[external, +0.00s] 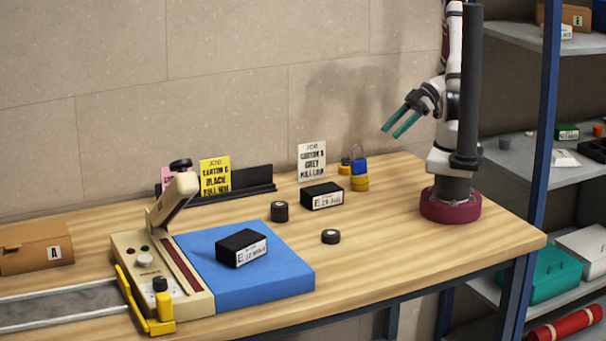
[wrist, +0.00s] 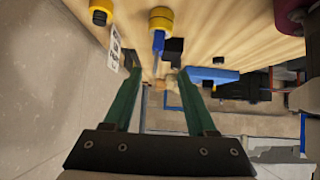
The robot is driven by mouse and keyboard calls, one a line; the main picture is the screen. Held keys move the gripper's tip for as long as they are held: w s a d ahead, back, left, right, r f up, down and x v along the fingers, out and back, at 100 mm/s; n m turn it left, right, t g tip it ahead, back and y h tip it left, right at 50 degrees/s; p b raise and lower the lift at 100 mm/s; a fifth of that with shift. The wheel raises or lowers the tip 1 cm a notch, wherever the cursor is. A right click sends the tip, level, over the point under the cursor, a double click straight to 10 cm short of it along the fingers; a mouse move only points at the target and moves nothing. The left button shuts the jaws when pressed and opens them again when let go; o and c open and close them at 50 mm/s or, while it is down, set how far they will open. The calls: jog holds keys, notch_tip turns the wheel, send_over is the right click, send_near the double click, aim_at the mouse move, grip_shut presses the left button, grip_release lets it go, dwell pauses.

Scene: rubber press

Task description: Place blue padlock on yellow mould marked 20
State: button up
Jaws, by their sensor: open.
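The blue padlock (external: 359,167) stands upright with its shackle up at the back of the table. It appears to rest on top of the stacked yellow moulds (external: 360,184). In the wrist view the blue padlock (wrist: 158,42) shows against the yellow moulds (wrist: 162,17), beyond the fingertips. I cannot read a number on the moulds. My gripper (external: 391,131) is open and empty, above and to the right of the padlock. In the wrist view its two teal fingers (wrist: 160,72) are spread apart.
A small yellow object (external: 344,169) stands just left of the padlock. A white card (external: 312,160) and a black box (external: 322,196) are further left. A blue pad (external: 265,285) bears another black box (external: 242,248). The table's right front is clear.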

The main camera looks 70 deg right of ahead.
jog(key=w+d+r+m+h, duration=0.55)
jog(key=w+d+h, duration=0.35)
jog(key=w+h, duration=0.25)
jog(key=s+a+r+m+g+y, duration=0.1)
jog(key=s+a+m+g+y, duration=0.1)
jog(key=s+a, duration=0.4)
jog(key=s+a+r+m+g+y, duration=0.1)
jog(key=s+a, duration=0.5)
jog(key=a, duration=0.6)
jog(key=s+a+r+m+g+y, duration=0.1)
jog(key=s+a+m+g+y, duration=0.2)
jog(key=s+a+m, duration=0.3)
jog(key=a+g, duration=0.1)
jog(key=a, duration=0.2)
jog(key=shift+g, duration=0.3)
jog(key=shift+a, duration=0.1)
